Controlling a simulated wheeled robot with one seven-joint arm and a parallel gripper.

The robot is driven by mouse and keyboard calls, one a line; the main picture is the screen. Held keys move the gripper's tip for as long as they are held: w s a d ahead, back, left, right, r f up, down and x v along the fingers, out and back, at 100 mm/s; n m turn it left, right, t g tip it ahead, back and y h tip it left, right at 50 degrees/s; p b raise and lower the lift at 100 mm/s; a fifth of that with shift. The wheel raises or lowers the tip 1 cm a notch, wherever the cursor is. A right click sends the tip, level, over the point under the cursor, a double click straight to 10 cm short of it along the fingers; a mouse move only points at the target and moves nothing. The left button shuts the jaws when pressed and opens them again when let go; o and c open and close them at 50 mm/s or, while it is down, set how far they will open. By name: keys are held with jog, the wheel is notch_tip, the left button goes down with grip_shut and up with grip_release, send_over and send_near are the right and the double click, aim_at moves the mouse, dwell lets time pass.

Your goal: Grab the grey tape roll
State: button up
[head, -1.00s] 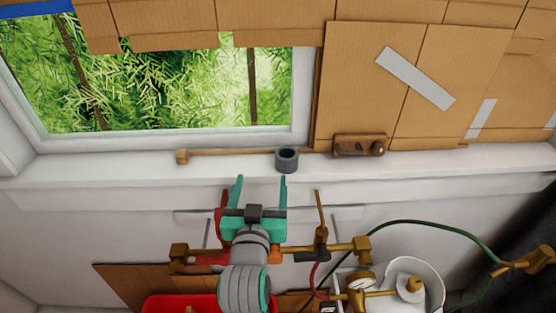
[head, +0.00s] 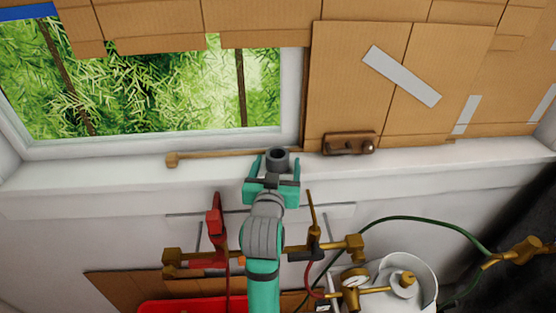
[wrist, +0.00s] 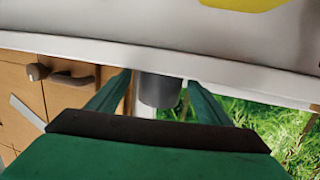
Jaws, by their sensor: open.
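The grey tape roll (head: 277,159) is a small dark grey cylinder with a round hole, standing on the white window sill. In the wrist view the grey tape roll (wrist: 159,90) shows between the two green fingers, its lower part in that picture nearest the dark palm edge. My gripper (head: 277,163) is open at the sill, one teal finger on each side of the roll. In the wrist view my gripper (wrist: 160,85) has a gap visible between the right finger and the roll. I cannot tell whether the left finger touches it.
A wooden stick (head: 215,157) lies along the sill left of the roll. A brown latch block (head: 348,143) is to the right, before cardboard panels (head: 355,80). Below the sill are brass valves (head: 350,245), a red clamp (head: 214,220), a green hose (head: 420,221) and a red bin (head: 180,306).

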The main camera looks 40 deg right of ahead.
jog(key=shift+x, duration=0.85)
jog(key=shift+c, duration=0.3)
jog(key=c, duration=1.2)
jog(key=shift+o, duration=0.2)
jog(key=shift+w+r, duration=0.1)
jog(key=shift+w, duration=0.1)
